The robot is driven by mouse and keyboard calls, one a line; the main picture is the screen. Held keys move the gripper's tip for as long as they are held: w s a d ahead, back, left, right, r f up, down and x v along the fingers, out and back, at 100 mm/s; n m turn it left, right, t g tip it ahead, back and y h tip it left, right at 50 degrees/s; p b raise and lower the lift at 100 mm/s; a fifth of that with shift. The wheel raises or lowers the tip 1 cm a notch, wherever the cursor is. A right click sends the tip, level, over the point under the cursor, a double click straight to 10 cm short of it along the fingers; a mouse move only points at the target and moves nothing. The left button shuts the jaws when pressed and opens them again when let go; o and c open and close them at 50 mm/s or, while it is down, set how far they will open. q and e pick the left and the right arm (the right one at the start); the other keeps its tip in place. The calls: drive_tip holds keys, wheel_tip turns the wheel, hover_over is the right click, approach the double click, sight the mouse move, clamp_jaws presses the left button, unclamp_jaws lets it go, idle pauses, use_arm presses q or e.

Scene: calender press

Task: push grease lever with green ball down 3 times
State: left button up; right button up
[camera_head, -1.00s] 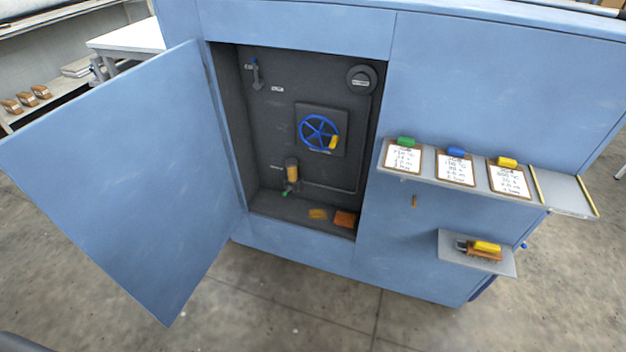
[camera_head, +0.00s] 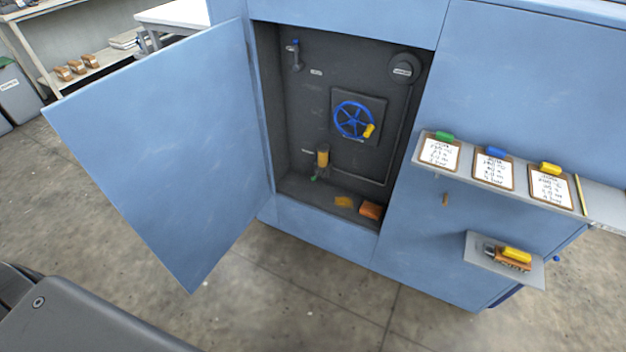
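The green ball (camera_head: 314,178) of the grease lever shows small inside the open cabinet, low on its left side. It sits just below an amber and dark grease cylinder (camera_head: 323,158). The lever arm itself is too small to make out clearly. A dark grey part of my own body fills the lower left corner. Neither of my grippers shows, so I cannot see what they hold.
The blue cabinet door (camera_head: 160,150) stands wide open to the left. Inside are a blue handwheel (camera_head: 354,120) and an orange block (camera_head: 371,210). A shelf with clipboards (camera_head: 492,168) and a lower small shelf (camera_head: 482,258) stick out at right. The floor in front is clear.

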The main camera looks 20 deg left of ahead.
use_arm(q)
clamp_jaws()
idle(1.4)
